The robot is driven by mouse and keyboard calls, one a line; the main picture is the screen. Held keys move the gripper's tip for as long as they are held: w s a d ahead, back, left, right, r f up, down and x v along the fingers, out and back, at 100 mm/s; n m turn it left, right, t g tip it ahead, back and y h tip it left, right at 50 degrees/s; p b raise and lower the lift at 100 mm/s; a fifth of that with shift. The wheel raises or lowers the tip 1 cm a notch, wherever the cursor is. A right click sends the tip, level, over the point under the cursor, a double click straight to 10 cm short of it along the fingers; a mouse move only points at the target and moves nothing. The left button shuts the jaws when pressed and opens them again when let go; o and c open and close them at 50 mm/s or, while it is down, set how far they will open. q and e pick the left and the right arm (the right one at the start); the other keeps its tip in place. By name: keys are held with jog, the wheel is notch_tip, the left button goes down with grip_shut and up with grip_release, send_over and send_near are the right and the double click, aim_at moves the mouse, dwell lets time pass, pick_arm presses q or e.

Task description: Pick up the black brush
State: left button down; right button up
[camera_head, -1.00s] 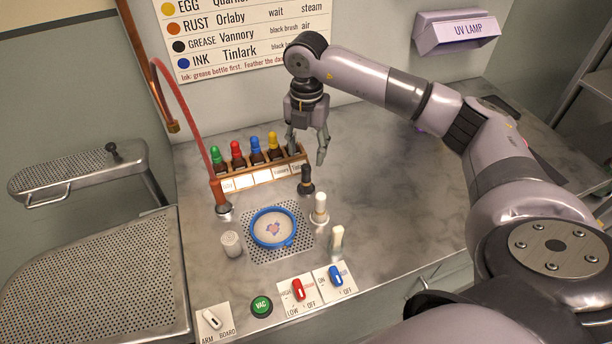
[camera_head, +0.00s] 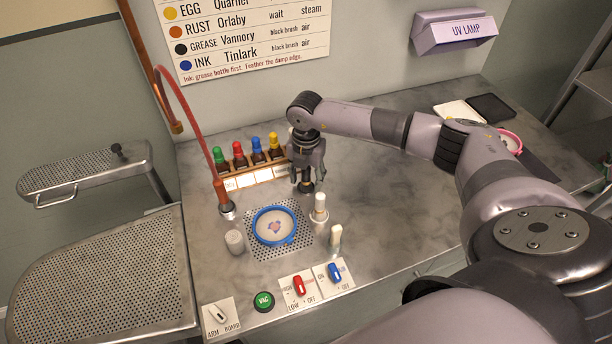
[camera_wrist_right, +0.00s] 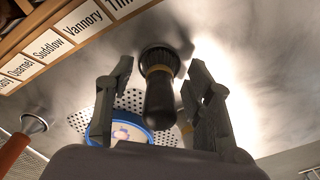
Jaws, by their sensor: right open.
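The black brush (camera_wrist_right: 159,95) stands upright on the metal table in the right wrist view, with a dark handle, a tan band and a wide dark base. In the head view only its base (camera_head: 306,187) shows below my right gripper (camera_head: 308,180); the rest is hidden by the gripper. In the right wrist view my right gripper (camera_wrist_right: 160,90) is open, with one finger on each side of the brush handle. Gaps show between the fingers and the handle. My left gripper is not in view.
A bottle rack (camera_head: 251,178) with colored caps stands just left of my gripper. A white brush (camera_head: 319,209) and another pale one (camera_head: 335,237) stand nearby, beside the blue-ringed hoop (camera_head: 275,226). The table's right side has clear room before the trays.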

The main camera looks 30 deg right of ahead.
grip_shut()
dwell(0.5)
notch_tip(320, 180, up, 20)
jog(key=b, duration=0.4)
dwell(0.4)
